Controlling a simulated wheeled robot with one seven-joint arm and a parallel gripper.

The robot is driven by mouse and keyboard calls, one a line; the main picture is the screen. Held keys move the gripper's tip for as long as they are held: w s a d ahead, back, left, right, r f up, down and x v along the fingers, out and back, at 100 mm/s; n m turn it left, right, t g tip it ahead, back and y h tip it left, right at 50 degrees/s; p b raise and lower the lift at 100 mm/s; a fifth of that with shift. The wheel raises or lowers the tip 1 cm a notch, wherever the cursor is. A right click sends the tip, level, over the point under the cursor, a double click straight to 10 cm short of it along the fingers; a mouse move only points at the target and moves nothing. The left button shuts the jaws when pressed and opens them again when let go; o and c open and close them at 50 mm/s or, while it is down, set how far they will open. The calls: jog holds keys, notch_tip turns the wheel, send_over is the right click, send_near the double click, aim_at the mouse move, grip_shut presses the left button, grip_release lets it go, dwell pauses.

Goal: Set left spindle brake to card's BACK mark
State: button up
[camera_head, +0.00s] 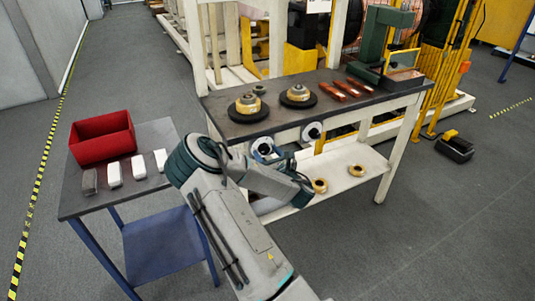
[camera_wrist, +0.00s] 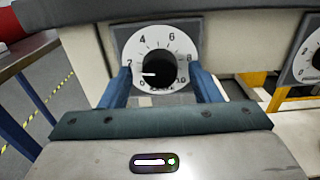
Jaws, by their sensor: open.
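The left brake dial (camera_wrist: 158,52) is a white disc with numbers 0 to 10 and a black knob (camera_wrist: 160,72) on the bench's front panel. The knob's white pointer line points left and slightly down, between 0 and 2. My gripper (camera_wrist: 161,76) is open, its blue fingers on either side of the knob, in front of the dial face; I see no contact. In the head view the left dial (camera_head: 263,146) is partly covered by my gripper (camera_head: 267,153). A white card (camera_head: 318,5) is cut off at the top edge; its writing is unreadable.
The right dial (camera_head: 312,132) sits close by on the same panel. The dark bench top (camera_head: 215,108) above holds two brass-coloured spindles (camera_head: 248,104) and copper pieces (camera_head: 347,88). A side table (camera_head: 75,203) with a red bin (camera_head: 101,138) stands left. Brass rings (camera_head: 320,186) lie on the lower shelf.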

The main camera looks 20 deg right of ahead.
jog(key=c, duration=1)
